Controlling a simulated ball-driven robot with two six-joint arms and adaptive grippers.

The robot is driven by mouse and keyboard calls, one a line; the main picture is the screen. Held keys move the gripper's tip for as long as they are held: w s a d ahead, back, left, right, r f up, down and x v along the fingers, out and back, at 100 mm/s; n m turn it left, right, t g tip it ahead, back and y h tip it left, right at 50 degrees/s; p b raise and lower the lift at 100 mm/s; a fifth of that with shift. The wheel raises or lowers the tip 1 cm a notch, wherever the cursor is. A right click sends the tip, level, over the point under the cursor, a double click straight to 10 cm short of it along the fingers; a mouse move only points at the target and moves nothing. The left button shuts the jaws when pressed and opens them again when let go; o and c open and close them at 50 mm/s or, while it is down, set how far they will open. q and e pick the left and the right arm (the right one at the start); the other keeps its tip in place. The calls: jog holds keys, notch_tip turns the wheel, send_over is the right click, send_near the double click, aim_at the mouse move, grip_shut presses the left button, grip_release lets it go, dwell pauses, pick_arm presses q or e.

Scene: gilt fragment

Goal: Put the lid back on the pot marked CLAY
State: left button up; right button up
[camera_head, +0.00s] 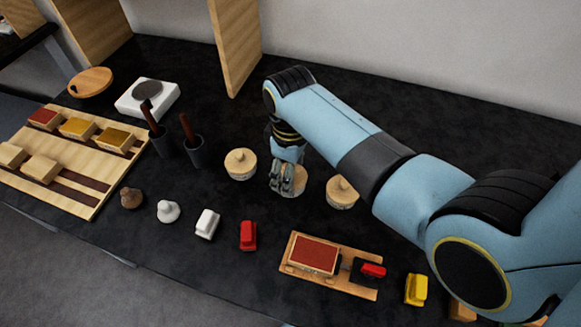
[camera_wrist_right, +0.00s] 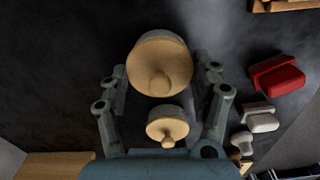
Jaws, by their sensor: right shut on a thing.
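My right gripper (camera_head: 284,187) reaches down in the middle of the table. In the wrist view its fingers stand on either side of a pale round lid (camera_wrist_right: 160,57) with a knob, shut on its edge. Whether a pot is under this lid, and whether it touches down, I cannot tell. A lidded pale pot (camera_head: 240,164) stands just left of the gripper. Another lidded pot (camera_head: 341,192) stands just right of it, close by my arm. One lidded pot (camera_wrist_right: 167,126) shows lower in the wrist view. No CLAY marking is readable. My left gripper is out of view.
Two dark cups (camera_head: 194,152) with brown-handled tools, a white scale (camera_head: 147,98) and a wooden rack (camera_head: 84,180) stand to the left. Small stamps, including a red one (camera_head: 248,236), line the front. A wooden tray (camera_head: 330,287) holds a red pad. Dark table behind the pots is clear.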

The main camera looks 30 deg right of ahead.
jog(key=shift+p, duration=0.3)
dwell(0.6)
jog(key=shift+f, duration=0.2)
dwell(1.0)
jog(key=o, duration=1)
jog(key=shift+o, duration=0.2)
jog(key=shift+o, duration=0.7)
jog(key=shift+r, duration=3.55)
